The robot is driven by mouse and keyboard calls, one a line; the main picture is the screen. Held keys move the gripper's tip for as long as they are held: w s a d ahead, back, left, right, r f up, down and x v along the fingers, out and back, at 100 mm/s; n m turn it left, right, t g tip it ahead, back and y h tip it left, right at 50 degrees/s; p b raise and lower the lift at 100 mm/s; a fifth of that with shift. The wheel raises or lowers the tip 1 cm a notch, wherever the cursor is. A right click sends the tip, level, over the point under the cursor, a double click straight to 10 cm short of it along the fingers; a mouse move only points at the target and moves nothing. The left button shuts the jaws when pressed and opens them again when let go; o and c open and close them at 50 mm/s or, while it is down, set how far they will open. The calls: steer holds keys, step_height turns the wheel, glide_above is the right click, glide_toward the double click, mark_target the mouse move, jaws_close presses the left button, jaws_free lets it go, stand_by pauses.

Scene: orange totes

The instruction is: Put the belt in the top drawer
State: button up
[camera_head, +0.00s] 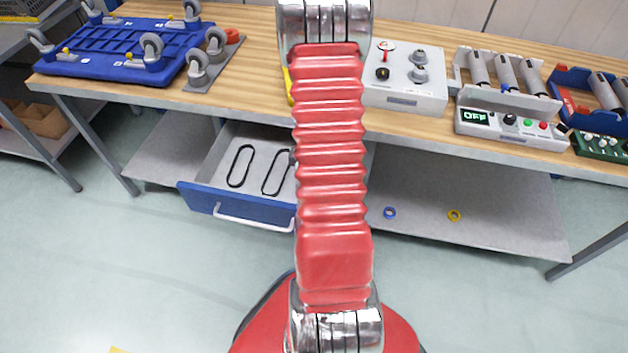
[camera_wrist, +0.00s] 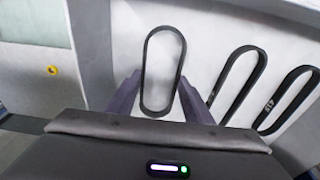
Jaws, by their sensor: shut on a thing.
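The held black belt (camera_wrist: 144,62), a long narrow loop, is between the two fingers of my gripper (camera_wrist: 158,88) in the wrist view. My gripper is shut on it, over the pale drawer floor. I cannot tell whether this belt touches the floor. The blue-fronted drawer (camera_head: 240,206) is pulled open under the bench in the head view. Two more black belts lie flat in it, a left one (camera_head: 230,166) and a right one (camera_head: 284,160). My arm hides my gripper and the drawer's right part in the head view.
The wooden bench (camera_head: 250,75) carries a blue wheeled platform (camera_head: 110,50), a grey control box (camera_head: 405,85) and a roller unit with a display (camera_head: 510,125). A blue ring (camera_head: 389,212) and a yellow ring (camera_head: 454,215) lie on the lower shelf. The floor in front is clear.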

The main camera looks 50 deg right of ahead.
steer(key=shift+f, duration=0.2)
stand_by(0.5)
steer(key=o, duration=1.1)
steer(key=shift+w+r, duration=0.1)
steer(key=shift+r, duration=0.15)
steer(key=shift+r, duration=0.35)
steer(key=shift+r, duration=0.35)
steer(key=shift+r, duration=1.4)
steer(key=shift+r, duration=0.35)
steer(key=shift+r, duration=0.35)
